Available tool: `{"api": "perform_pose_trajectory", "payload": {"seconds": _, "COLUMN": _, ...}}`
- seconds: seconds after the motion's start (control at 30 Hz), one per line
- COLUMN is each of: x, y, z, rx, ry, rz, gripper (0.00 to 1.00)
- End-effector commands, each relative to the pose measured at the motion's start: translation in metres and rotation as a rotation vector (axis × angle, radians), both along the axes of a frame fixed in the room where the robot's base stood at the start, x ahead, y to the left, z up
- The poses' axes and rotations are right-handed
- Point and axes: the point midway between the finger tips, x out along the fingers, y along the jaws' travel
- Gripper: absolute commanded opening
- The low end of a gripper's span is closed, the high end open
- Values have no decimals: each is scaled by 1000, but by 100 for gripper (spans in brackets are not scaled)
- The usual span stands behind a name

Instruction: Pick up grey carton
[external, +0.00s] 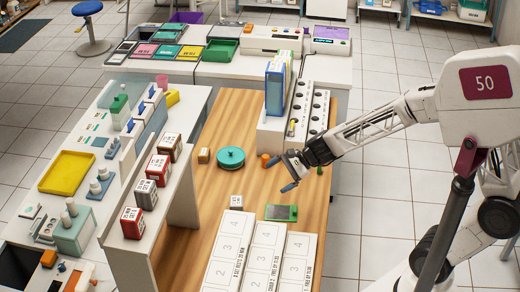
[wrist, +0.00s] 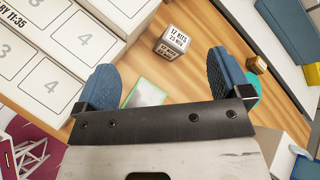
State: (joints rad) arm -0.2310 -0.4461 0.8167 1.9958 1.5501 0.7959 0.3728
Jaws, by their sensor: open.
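A grey carton (external: 146,194) with a white label stands on the raised shelf at the left in the external view, in a row with red and brown cartons. A small pale box (external: 236,202) stands on the wooden table; it shows in the wrist view with a "17 KITS 25 MIN" label (wrist: 173,42). Which of these the task means I cannot tell for sure. My gripper (external: 281,174) is open and empty above the table, right of the small box and well right of the shelf. Its two blue fingers are spread wide in the wrist view (wrist: 165,68).
A green-rimmed device (external: 282,212) lies below my gripper. A teal round container (external: 231,157), a small brown box (external: 204,156) and an orange cylinder (external: 265,160) stand nearby. White numbered panels (external: 228,245) cover the near table. The shelf (external: 178,195) edges the table's left side.

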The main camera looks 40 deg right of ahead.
Motion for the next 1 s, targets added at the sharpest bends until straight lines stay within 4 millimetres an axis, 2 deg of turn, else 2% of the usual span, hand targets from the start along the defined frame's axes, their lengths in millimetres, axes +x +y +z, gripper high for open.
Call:
{"api": "perform_pose_trajectory", "payload": {"seconds": 0.3, "x": 49, "y": 38, "z": -70, "rx": 223, "ry": 233, "rz": -290, "gripper": 96}}
{"api": "perform_pose_trajectory", "payload": {"seconds": 0.5, "x": 67, "y": 51, "z": -109, "rx": 322, "ry": 344, "rz": -438, "gripper": 96}}
{"api": "perform_pose_trajectory", "payload": {"seconds": 0.7, "x": 74, "y": 55, "z": -125, "rx": 364, "ry": 391, "rz": -503, "gripper": 96}}
{"api": "perform_pose_trajectory", "payload": {"seconds": 1.0, "x": 75, "y": 55, "z": -126, "rx": 368, "ry": 396, "rz": -510, "gripper": 96}}
